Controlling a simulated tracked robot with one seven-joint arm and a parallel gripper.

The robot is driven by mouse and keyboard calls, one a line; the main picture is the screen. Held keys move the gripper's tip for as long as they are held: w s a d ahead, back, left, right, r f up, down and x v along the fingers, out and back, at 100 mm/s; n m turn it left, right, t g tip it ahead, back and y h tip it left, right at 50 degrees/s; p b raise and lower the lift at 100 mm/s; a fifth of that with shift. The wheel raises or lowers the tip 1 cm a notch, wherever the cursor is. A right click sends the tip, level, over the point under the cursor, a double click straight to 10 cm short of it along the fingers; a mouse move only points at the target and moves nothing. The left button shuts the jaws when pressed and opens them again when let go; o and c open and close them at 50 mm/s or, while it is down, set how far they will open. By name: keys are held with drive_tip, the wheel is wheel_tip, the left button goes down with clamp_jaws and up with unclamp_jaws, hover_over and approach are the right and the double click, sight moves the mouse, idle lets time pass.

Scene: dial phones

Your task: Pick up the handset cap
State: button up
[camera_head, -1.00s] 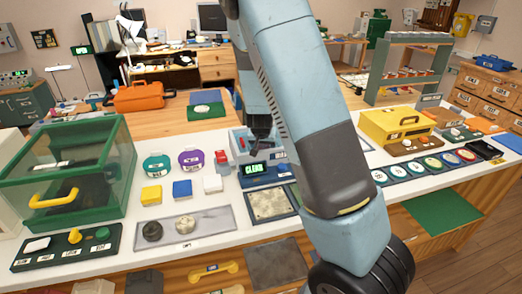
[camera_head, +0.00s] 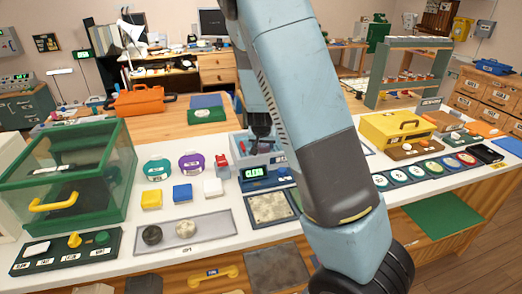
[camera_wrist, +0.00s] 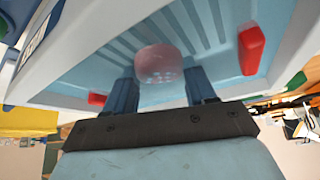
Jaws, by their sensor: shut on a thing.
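The handset cap (camera_wrist: 160,65), a round pinkish piece with small holes, sits between the two fingertips in the wrist view. My gripper (camera_wrist: 161,88) is shut on it. Behind the cap is the ribbed light blue floor of a tray-like unit. In the head view my gripper (camera_head: 260,132) is over the blue-grey unit (camera_head: 243,160) with a lit green display. The cap cannot be made out there, and my arm covers the unit's right part.
A red block (camera_wrist: 251,50) stands on the unit right of the cap. A green clear-sided case (camera_head: 75,215) stands farther left.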

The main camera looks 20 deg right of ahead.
drive_tip(key=s+a+r, duration=0.9)
drive_tip(key=a+r, duration=0.1)
drive_tip(key=shift+s+r, duration=0.35)
drive_tip(key=shift+s, duration=0.05)
idle(0.5)
